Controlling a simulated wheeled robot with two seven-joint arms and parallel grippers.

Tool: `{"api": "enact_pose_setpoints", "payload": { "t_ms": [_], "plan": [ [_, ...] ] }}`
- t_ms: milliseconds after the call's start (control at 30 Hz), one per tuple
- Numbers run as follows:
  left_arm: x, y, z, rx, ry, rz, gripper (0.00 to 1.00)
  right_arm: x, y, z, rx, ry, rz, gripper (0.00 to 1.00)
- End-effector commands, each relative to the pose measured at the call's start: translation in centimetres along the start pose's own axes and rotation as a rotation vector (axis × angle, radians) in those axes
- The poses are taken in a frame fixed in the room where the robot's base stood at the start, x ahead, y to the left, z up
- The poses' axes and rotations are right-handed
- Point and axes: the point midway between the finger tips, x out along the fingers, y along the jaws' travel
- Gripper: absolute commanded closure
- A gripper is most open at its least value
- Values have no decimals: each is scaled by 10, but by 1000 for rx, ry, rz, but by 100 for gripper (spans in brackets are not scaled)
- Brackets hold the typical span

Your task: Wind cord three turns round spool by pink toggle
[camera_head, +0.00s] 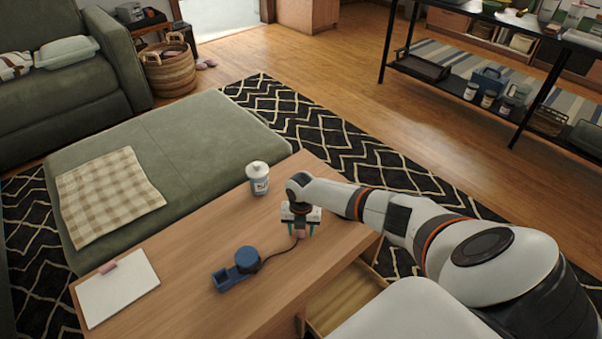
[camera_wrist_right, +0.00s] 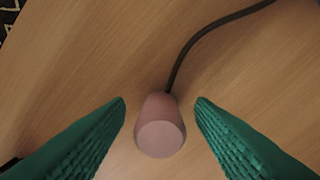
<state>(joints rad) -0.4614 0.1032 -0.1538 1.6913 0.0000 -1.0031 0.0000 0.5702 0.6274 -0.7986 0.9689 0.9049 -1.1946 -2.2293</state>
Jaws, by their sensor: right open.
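The blue spool (camera_head: 247,259) stands on a dark blue base (camera_head: 231,278) on the wooden table. A dark cord (camera_head: 279,252) runs from the spool to the right, to the pink toggle (camera_head: 300,235). In the right wrist view the toggle (camera_wrist_right: 161,128) lies on the table, with the cord (camera_wrist_right: 190,52) leaving its far end. My right gripper (camera_head: 301,231) is open above the toggle. Its green fingers (camera_wrist_right: 161,104) are on either side of the toggle, with visible gaps. My left gripper is not in view.
A white labelled jar (camera_head: 258,178) stands near the table's far edge. A white pad (camera_head: 117,290) with a pink piece (camera_head: 107,267) lies at the left. An open drawer (camera_head: 345,297) juts from the table's right side. The tabletop around the spool is clear.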

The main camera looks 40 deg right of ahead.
Motion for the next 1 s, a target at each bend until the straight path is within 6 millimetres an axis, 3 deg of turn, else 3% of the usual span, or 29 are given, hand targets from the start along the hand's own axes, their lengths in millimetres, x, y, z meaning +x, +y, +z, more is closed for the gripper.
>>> {"api": "enact_pose_setpoints", "payload": {
  "t_ms": [167, 600, 800, 1000],
  "plan": [
    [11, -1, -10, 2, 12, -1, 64, -17, 0, -1, -1, 2, -2, 51],
    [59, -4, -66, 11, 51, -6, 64, -101, 0, -1, 0, 2, -1, 51],
    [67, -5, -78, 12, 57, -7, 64, -118, 0, 0, -1, 0, 0, 51],
    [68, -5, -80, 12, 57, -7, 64, -120, 0, 0, 0, 0, 0, 51]
  ]
}}
